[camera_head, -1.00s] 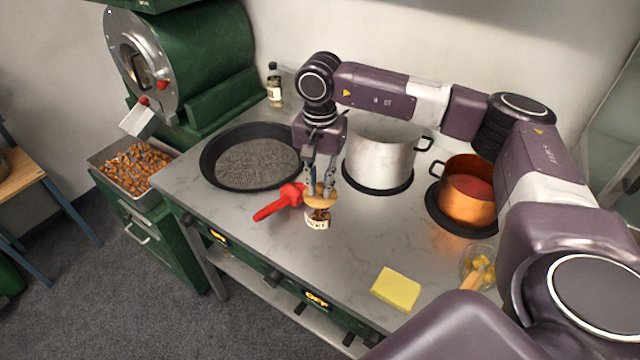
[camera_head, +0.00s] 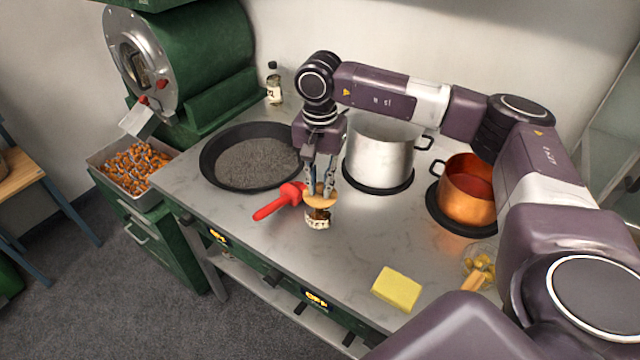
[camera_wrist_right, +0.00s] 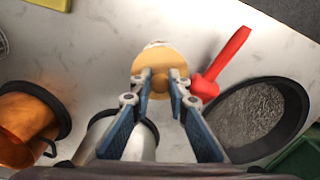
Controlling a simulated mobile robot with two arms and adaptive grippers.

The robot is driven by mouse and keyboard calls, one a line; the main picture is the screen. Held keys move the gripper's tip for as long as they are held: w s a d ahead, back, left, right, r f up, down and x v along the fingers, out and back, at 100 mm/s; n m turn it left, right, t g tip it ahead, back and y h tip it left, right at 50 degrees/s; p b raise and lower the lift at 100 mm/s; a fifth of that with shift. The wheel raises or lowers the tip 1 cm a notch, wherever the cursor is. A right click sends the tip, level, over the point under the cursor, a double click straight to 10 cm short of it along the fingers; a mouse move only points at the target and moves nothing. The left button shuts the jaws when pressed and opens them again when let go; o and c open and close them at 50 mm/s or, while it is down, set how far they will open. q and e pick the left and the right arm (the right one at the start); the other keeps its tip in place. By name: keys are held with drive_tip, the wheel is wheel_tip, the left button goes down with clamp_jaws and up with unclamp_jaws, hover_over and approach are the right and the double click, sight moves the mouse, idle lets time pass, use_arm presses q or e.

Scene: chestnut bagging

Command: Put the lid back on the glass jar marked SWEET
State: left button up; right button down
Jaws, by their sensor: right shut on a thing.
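A small glass jar (camera_head: 318,220) with a pale label and brown contents stands near the front edge of the counter; the label is too small to read. A round tan wooden lid (camera_head: 320,201) is directly above the jar's mouth; I cannot tell whether it touches the rim. My right gripper (camera_head: 320,190) points down and is shut on the lid's knob. In the right wrist view the lid (camera_wrist_right: 160,70) lies between the fingertips (camera_wrist_right: 161,80) and hides nearly all of the jar. My left gripper is not in view.
A red-handled tool (camera_head: 280,201) lies left of the jar, beside a black pan (camera_head: 207,172). A steel pot (camera_head: 378,160) and a copper pot (camera_head: 468,200) stand behind and right.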

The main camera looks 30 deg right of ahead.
idle(0.4)
drive_tip(key=c, duration=1.3)
unclamp_jaws()
drive_tip(key=shift+r+p, duration=1.95)
drive_tip(key=shift+r, duration=1.6)
drive_tip(key=shift+c, duration=0.5)
clamp_jaws()
